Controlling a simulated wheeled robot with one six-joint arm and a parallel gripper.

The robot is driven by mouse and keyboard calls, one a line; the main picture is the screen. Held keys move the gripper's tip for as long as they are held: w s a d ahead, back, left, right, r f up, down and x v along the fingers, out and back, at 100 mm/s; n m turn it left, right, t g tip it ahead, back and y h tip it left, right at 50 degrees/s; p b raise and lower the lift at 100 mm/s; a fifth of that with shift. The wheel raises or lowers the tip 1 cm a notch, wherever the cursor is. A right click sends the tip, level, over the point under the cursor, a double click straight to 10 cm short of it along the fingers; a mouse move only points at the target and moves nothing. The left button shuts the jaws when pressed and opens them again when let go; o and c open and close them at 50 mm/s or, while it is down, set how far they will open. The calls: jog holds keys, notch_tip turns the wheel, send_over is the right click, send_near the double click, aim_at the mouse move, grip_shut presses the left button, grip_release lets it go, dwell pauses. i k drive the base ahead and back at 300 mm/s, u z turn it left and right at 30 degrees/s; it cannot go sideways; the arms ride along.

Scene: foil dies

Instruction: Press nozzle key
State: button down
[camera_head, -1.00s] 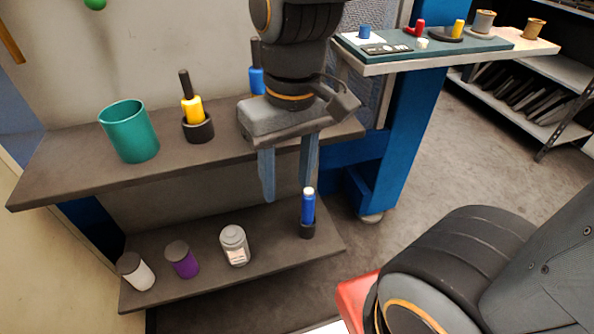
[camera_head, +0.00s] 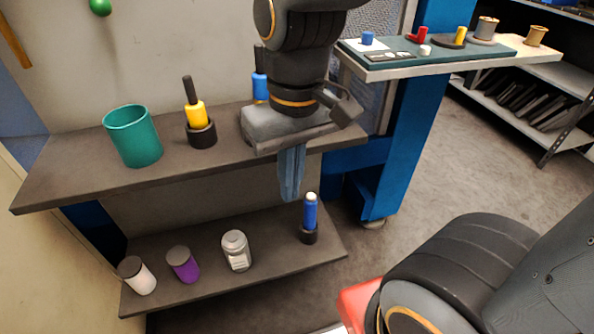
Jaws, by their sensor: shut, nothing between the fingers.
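My gripper (camera_head: 290,197) points straight down, its two blue-grey fingers together with nothing between them. It hangs in front of the upper shelf's edge, above and left of a blue cylinder (camera_head: 310,209) in a black holder on the lower shelf, apart from it. A small light panel with black markings (camera_head: 388,55) lies on the dark green mat of the side table at upper right; it may be a key panel. I cannot make out a key marked for the nozzle.
The upper shelf (camera_head: 75,175) holds a teal cup (camera_head: 133,137), a yellow tool (camera_head: 196,113) and a blue one (camera_head: 260,87) partly behind my arm. The lower shelf holds white (camera_head: 137,276), purple (camera_head: 183,265) and grey (camera_head: 236,251) jars. Blue (camera_head: 367,38), red and yellow pieces sit near the panel.

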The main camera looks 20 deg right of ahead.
aim_at(311, 197)
jog(key=k, duration=1.25)
